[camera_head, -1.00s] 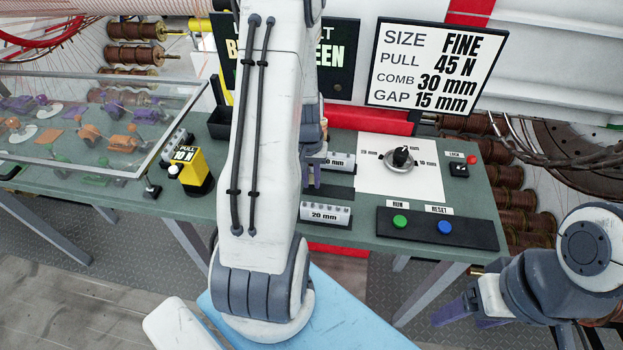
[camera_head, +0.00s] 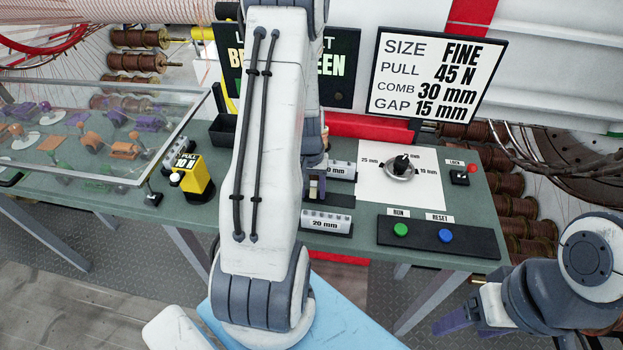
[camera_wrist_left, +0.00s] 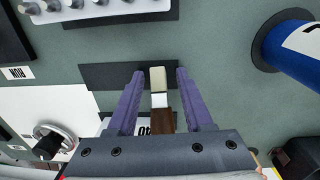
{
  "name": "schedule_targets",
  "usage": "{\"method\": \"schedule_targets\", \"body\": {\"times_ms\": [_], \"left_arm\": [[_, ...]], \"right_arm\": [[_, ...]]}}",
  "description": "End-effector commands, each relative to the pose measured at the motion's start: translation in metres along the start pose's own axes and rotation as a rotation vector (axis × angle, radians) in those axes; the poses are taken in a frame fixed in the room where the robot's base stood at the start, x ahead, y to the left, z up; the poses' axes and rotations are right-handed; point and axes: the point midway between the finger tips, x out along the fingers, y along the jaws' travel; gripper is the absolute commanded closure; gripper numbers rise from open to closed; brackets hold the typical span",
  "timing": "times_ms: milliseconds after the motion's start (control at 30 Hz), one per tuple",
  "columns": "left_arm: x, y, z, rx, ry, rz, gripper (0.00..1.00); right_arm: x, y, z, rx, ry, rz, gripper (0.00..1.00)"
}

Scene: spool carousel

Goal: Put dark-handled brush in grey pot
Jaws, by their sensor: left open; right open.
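The dark-handled brush (camera_wrist_left: 158,100) shows in the left wrist view, with a cream tip, a pale ferrule and a dark brown handle. It lies between the two purple fingers of my left gripper (camera_wrist_left: 158,82), which is open with a gap on each side. In the head view the left gripper (camera_head: 315,187) is over the bench's middle, between two comb blocks, partly hidden by my arm. My right gripper (camera_head: 440,323) is open and empty at lower right, in front of the bench. I cannot make out the grey pot; my left arm hides part of the bench.
A 20 mm comb block (camera_head: 327,221), a button panel (camera_head: 422,236) and a dial (camera_head: 401,167) stand near the left gripper. A blue cylinder (camera_wrist_left: 290,45) shows in the wrist view. A yellow pull gauge (camera_head: 195,178) and glass-topped case (camera_head: 90,130) are at left.

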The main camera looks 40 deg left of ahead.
Motion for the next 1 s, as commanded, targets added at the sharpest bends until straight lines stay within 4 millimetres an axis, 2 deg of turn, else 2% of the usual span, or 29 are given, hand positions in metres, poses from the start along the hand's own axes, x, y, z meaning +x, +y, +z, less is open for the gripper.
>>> {"method": "schedule_targets", "body": {"times_ms": [167, 400, 600, 733, 900, 1000], "left_arm": [[-0.025, 0.0, -0.002, 0.001, 0.008, 0.0, 0.49], [-0.077, 0.0, -0.001, 0.0, 0.009, 0.0, 0.49], [-0.109, 0.0, -0.001, 0.0, 0.005, 0.0, 0.49], [-0.118, 0.0, 0.0, 0.0, 0.002, 0.0, 0.49], [-0.121, 0.0, 0.0, 0.001, 0.0, 0.0, 0.49], [-0.123, 0.011, 0.004, 0.032, 0.001, 0.0, 0.49]], "right_arm": [[0.005, 0.0, 0.0, 0.0, 0.0, 0.0, 0.3], [0.015, 0.001, 0.001, -0.001, 0.0, 0.0, 0.3], [0.019, 0.001, 0.001, -0.001, 0.0, 0.0, 0.3], [0.02, 0.001, 0.001, -0.001, 0.0, 0.0, 0.3], [0.02, 0.001, 0.001, -0.001, 0.0, 0.0, 0.3], [0.019, 0.001, 0.001, -0.001, 0.0, 0.0, 0.3]]}}
